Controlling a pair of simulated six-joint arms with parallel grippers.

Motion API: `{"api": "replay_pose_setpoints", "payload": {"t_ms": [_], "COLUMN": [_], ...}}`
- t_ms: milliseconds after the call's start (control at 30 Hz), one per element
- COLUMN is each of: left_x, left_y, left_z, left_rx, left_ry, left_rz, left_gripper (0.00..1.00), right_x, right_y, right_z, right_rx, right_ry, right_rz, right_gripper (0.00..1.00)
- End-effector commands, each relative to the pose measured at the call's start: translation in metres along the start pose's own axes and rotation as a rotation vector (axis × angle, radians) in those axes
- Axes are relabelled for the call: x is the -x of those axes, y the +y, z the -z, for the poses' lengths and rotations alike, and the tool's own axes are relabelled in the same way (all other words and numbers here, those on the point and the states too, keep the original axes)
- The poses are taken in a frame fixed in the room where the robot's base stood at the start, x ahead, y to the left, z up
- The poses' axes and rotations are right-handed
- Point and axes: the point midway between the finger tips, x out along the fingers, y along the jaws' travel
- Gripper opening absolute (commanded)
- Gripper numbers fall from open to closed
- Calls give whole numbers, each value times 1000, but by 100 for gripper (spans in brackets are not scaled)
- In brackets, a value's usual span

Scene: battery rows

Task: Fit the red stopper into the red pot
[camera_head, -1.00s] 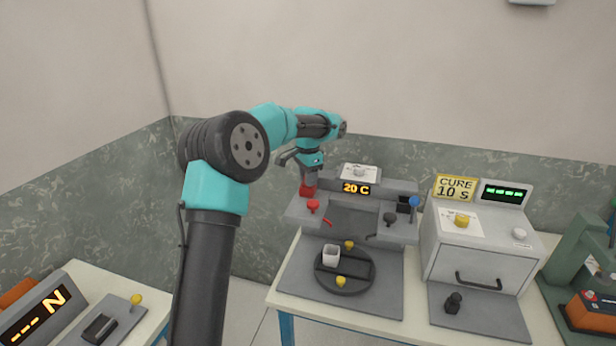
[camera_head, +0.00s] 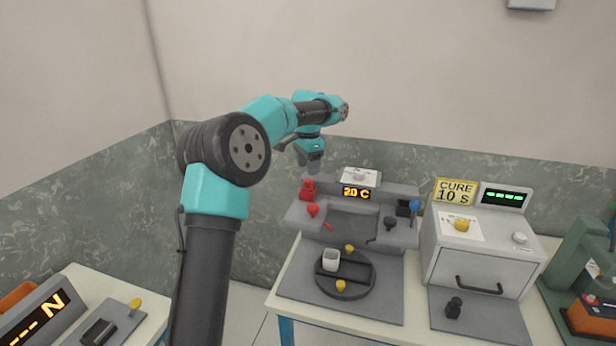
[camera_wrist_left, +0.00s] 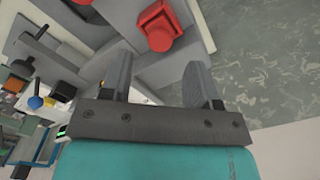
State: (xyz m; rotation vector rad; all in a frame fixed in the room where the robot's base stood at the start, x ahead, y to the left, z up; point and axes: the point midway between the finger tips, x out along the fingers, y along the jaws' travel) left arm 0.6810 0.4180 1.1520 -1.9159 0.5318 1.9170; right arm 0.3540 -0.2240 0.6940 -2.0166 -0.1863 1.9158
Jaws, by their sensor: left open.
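A red stepped piece (camera_head: 307,190), wide below and narrower above, stands at the left of the grey machine. It looks like the red pot with the red stopper on it, but I cannot tell how deep the stopper sits. The same red piece (camera_wrist_left: 160,25) shows just beyond the fingers in the left wrist view. My left gripper (camera_head: 315,165) is above it and apart from it. Its fingers (camera_wrist_left: 157,66) are spread with nothing between them. My right gripper is in neither view.
A red knob (camera_head: 313,211) and a black knob (camera_head: 390,222) sit on the grey machine's front ledges. A white cup (camera_head: 331,260) stands on the dark turntable (camera_head: 357,272). The curing box (camera_head: 470,262) is at the right. Open air lies above the machine.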

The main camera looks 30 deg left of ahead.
Motion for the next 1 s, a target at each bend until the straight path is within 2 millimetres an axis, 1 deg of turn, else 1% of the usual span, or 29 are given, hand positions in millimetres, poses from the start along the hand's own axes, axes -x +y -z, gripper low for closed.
{"api": "replay_pose_setpoints", "payload": {"t_ms": [33,200,300,400,567,1000], "left_x": [11,42,54,62,66,65], "left_y": [0,0,0,0,0,0], "left_z": [1,0,1,0,0,0], "left_rx": [0,1,1,0,0,0], "left_ry": [4,3,2,1,0,0], "left_rz": [2,2,2,1,0,0], "left_gripper": [56,56,56,56,56,56], "right_x": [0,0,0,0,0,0], "right_y": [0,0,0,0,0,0], "right_z": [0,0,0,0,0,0], "right_rx": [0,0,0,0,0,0], "right_ry": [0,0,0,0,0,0], "right_rz": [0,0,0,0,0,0], "right_gripper": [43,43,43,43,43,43]}}
